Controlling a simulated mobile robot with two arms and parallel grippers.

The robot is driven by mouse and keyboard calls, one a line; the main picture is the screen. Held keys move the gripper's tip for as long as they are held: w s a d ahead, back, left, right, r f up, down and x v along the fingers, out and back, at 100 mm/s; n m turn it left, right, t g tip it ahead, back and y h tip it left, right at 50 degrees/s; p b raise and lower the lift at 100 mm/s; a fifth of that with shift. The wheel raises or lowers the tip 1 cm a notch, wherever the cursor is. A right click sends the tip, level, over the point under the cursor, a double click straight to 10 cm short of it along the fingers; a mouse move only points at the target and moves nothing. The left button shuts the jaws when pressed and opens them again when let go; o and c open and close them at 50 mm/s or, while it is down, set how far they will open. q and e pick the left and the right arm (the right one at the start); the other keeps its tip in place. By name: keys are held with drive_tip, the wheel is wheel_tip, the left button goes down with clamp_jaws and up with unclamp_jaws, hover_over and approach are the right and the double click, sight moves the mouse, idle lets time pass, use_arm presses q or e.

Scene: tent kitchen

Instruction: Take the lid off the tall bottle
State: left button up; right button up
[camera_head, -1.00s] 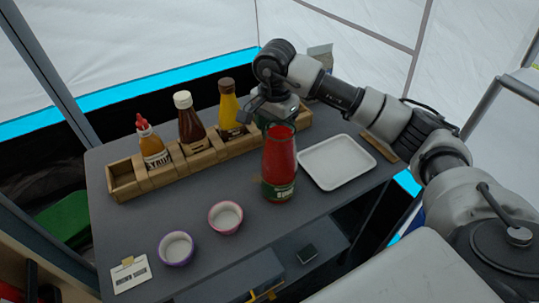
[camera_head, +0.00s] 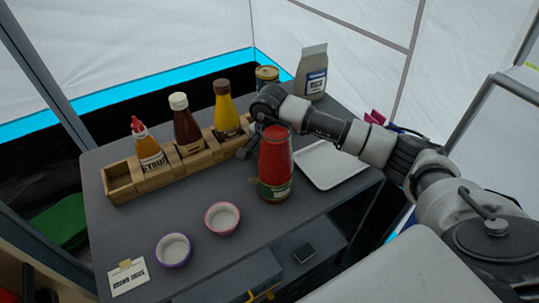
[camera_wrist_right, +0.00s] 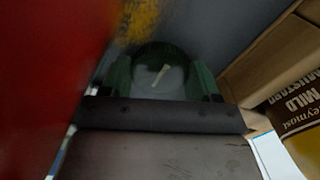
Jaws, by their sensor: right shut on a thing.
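The tall bottle (camera_head: 275,170), red with a dark green label near its base, stands upright near the table's front edge. Its top shows red, with no lid on it. My right gripper (camera_head: 246,152) is low behind the bottle and to its left, partly hidden by it. In the right wrist view the gripper (camera_wrist_right: 160,80) is shut on a round, dim piece, which looks like the lid (camera_wrist_right: 158,68), between its green fingers. The red bottle fills the left of that view (camera_wrist_right: 45,80), blurred. My left gripper is not in view.
A wooden rack (camera_head: 125,185) holds syrup (camera_head: 148,150), brown (camera_head: 187,128) and yellow (camera_head: 226,108) bottles. A white tray (camera_head: 330,165) lies right of the red bottle. Two small bowls (camera_head: 173,250) (camera_head: 222,218) and a card (camera_head: 128,278) are at the front left. A bag (camera_head: 312,75) and can (camera_head: 267,77) stand behind.

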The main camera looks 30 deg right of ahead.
drive_tip(key=o, duration=1)
drive_tip(key=shift+f, duration=0.1)
